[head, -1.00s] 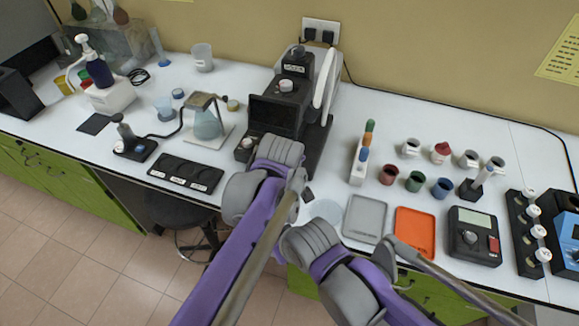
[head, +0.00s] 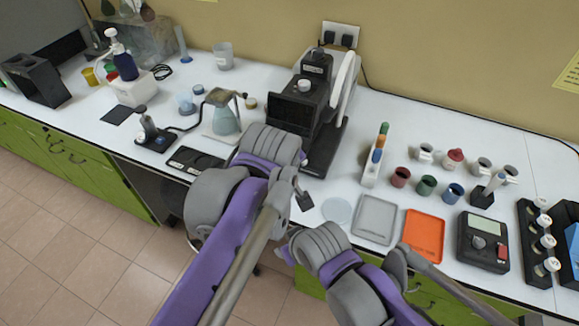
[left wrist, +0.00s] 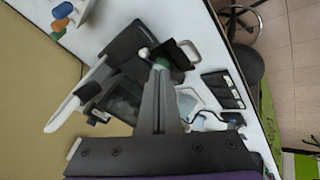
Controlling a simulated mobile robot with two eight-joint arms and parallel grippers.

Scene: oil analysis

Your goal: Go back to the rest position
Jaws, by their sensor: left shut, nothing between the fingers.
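My left gripper (left wrist: 160,75) is shut and empty in the left wrist view, its dark fingers together in the middle of the picture. It is in front of the black instrument (left wrist: 122,82) and the glass flask (left wrist: 187,103); I cannot tell the gap. In the head view my left arm rises from the bottom centre and crosses in front of the counter, with its forearm hiding the gripper's fingers or most of them. My right arm is folded at the lower right, and its gripper is not visible.
The black instrument (head: 300,105) stands at the back centre of the white counter (head: 420,120). The flask (head: 225,118) on its stand is left of it. A grey tray (head: 375,218), an orange tray (head: 424,236) and several small cups lie to the right. A stool is partly hidden below.

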